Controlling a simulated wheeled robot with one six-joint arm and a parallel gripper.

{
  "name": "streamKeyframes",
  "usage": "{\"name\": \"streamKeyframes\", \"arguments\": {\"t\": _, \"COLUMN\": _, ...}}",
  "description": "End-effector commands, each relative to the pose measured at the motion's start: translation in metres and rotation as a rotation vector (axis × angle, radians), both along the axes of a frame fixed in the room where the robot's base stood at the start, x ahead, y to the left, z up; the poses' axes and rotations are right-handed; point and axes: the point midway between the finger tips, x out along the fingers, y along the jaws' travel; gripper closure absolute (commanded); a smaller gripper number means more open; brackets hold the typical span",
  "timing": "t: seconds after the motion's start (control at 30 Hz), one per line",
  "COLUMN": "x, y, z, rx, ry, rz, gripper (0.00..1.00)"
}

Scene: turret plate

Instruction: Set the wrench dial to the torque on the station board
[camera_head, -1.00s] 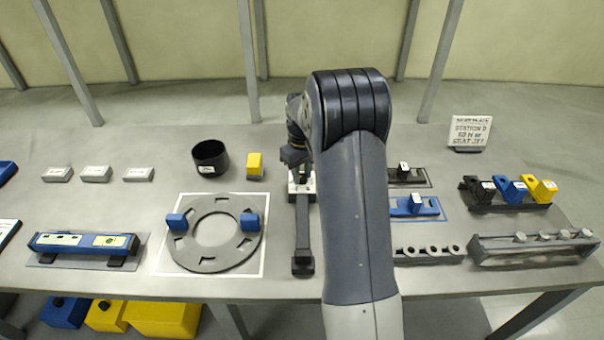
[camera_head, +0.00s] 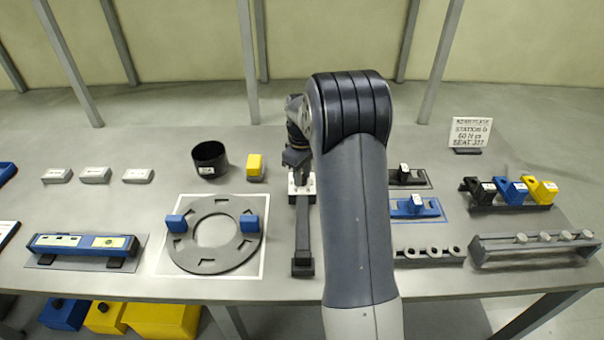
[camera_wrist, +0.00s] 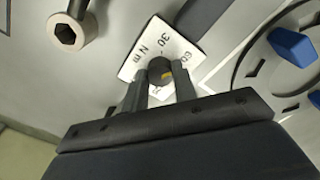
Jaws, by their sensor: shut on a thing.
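The torque wrench (camera_head: 303,235) lies lengthwise on the table, left of my arm, with a white dial plate (camera_head: 309,190) at its far end. In the wrist view the plate (camera_wrist: 139,60) shows "30", "N m" and a partly covered "60". My gripper (camera_wrist: 160,86) is shut on the dark round dial knob (camera_wrist: 158,66), one finger on each side. A yellow mark on the knob shows on its right side, towards the "60"; its exact alignment I cannot tell. The station board (camera_head: 469,133) at the back right reads "60 N m" on its middle line.
A grey ring plate (camera_head: 190,255) with two blue blocks lies left of the wrench. A black cup (camera_head: 210,160) and a yellow block (camera_head: 255,167) stand behind it. Blue and black fixtures and a rack (camera_head: 535,255) are at right. A bolt-like part (camera_wrist: 68,33) is near the dial.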

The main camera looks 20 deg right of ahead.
Motion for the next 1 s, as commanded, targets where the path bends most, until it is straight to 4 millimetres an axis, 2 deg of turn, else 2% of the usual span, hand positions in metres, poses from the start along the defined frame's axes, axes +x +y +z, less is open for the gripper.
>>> {"name": "streamKeyframes", "arguments": {"t": 0.03, "x": 0.000, "y": 0.000, "z": 0.001, "rx": 0.000, "ry": -0.002, "rz": 0.000, "gripper": 0.96}}
{"name": "streamKeyframes", "arguments": {"t": 0.07, "x": 0.000, "y": 0.000, "z": 0.001, "rx": 0.000, "ry": -0.002, "rz": 0.000, "gripper": 0.73}}
{"name": "streamKeyframes", "arguments": {"t": 0.33, "x": 0.000, "y": 0.000, "z": 0.000, "rx": 0.000, "ry": -0.001, "rz": -0.001, "gripper": 0.51}}
{"name": "streamKeyframes", "arguments": {"t": 0.57, "x": 0.000, "y": 0.000, "z": 0.001, "rx": 0.000, "ry": -0.001, "rz": -0.001, "gripper": 0.51}}
{"name": "streamKeyframes", "arguments": {"t": 0.67, "x": 0.001, "y": 0.000, "z": 0.007, "rx": -0.001, "ry": -0.004, "rz": -0.001, "gripper": 0.51}}
{"name": "streamKeyframes", "arguments": {"t": 0.77, "x": 0.001, "y": 0.000, "z": 0.022, "rx": -0.001, "ry": -0.006, "rz": -0.001, "gripper": 0.51}}
{"name": "streamKeyframes", "arguments": {"t": 1.0, "x": 0.001, "y": 0.000, "z": 0.071, "rx": -0.001, "ry": -0.005, "rz": -0.001, "gripper": 0.51}}
